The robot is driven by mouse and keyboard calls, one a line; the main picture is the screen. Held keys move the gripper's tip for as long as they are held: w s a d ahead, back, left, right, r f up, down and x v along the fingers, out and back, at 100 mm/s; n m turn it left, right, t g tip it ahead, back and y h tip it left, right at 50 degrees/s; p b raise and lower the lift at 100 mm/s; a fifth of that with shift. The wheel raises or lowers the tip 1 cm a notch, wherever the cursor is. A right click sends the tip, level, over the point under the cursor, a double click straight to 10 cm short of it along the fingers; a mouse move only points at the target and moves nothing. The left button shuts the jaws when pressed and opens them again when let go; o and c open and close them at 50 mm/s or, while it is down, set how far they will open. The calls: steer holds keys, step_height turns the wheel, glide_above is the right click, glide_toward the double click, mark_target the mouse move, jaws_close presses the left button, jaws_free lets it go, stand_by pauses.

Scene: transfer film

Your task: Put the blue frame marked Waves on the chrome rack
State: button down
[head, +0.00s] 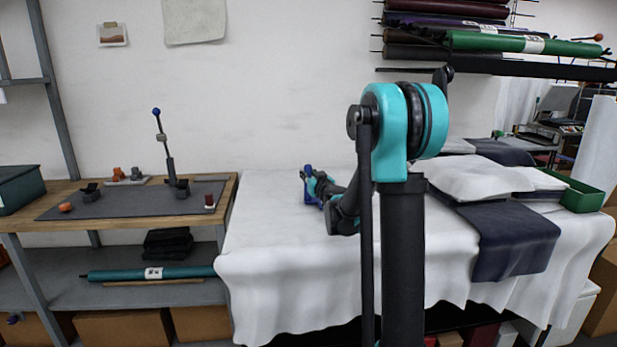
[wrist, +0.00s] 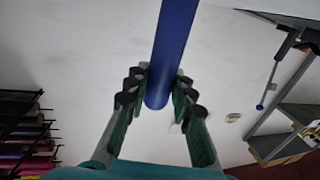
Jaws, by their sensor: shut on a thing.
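A plain blue, round-ended bar or roll (wrist: 172,50) lies between the fingers of my gripper (wrist: 158,90) in the wrist view. My gripper is shut on it. No Waves mark shows on the visible side, and it looks like a roll more than a frame. In the head view, my gripper (head: 312,184) is above the white-covered table, with the blue thing (head: 308,169) seen nearly end-on and partly hidden. A dark wall rack (head: 560,69) with several rolls is at upper right. I cannot make out a clearly chrome rack.
A wooden workbench (head: 228,196) with a grey mat and small tools stands at left. The white-covered table (head: 270,260) has white and dark cloths (head: 515,240) and a green tray (head: 580,196) at right. A green roll (head: 510,43) sticks out on the wall rack.

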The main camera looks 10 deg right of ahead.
steer(key=shift+f, duration=0.4)
steer(key=c, duration=1.3)
jaws_free()
